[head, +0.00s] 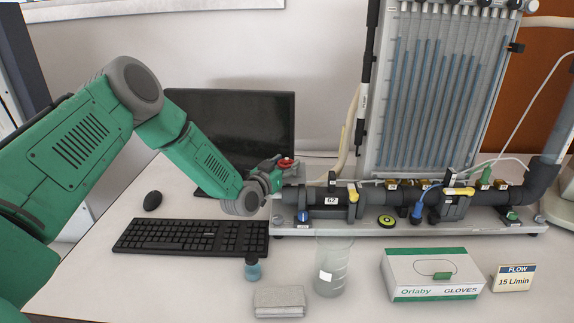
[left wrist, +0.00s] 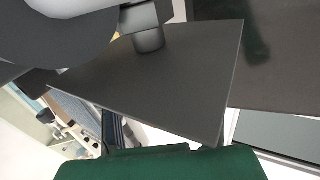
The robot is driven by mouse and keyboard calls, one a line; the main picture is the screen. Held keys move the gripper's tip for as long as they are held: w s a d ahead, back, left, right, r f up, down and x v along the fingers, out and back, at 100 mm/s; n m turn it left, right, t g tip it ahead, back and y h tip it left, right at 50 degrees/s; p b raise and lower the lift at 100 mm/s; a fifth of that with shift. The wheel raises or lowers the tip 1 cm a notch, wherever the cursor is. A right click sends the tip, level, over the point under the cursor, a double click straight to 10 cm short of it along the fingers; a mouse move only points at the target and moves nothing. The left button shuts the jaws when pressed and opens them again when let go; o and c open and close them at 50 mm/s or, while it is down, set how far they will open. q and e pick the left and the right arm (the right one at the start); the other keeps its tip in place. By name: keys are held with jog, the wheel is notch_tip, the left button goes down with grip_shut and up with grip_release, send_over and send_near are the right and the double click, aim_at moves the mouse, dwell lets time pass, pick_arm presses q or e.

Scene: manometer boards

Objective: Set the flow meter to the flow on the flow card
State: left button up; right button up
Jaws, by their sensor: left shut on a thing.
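The flow card (head: 513,278) stands at the front right and reads "FLOW 15 L/min". The dark pipe run (head: 330,198) with a part labelled G2 lies along the grey base below the manometer board (head: 437,95), whose several tubes hold blue liquid at differing heights. A red valve handle (head: 287,162) shows at the pipe's left end. My left gripper (head: 276,174) is at this handle, shut on the valve handle as far as I can tell; its fingertips are small and partly hidden. I cannot make out a flow reading. My right gripper is out of view.
A black keyboard (head: 190,236), mouse (head: 152,201) and monitor (head: 240,125) are on the left. A dark flat panel (left wrist: 170,85) fills much of the left wrist view.

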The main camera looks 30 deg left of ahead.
pick_arm(q)
jog(key=n+y, duration=0.1)
jog(key=y, duration=0.1)
jog(key=f+n+g+y+b, duration=0.1)
jog(key=n+y, duration=0.1)
jog(key=shift+s+d+f+y, duration=0.15)
jog(key=shift+s+f+y, duration=0.05)
jog(key=shift+y, duration=0.1)
jog(key=n+g+y+b, duration=0.1)
jog(key=n+g+y, duration=0.1)
jog(key=n+y, duration=0.1)
jog(key=shift+d+y, duration=0.1)
jog(key=shift+y, duration=0.5)
jog(key=shift+n+g+y+b, duration=0.5)
jog(key=shift+n+g+y, duration=0.35)
jog(key=shift+y, duration=0.25)
jog(key=shift+r+n+y, duration=0.1)
jog(key=shift+n+y, duration=0.15)
jog(key=shift+y, duration=0.05)
jog(key=o, duration=1.2)
jog(key=shift+w+r, duration=0.15)
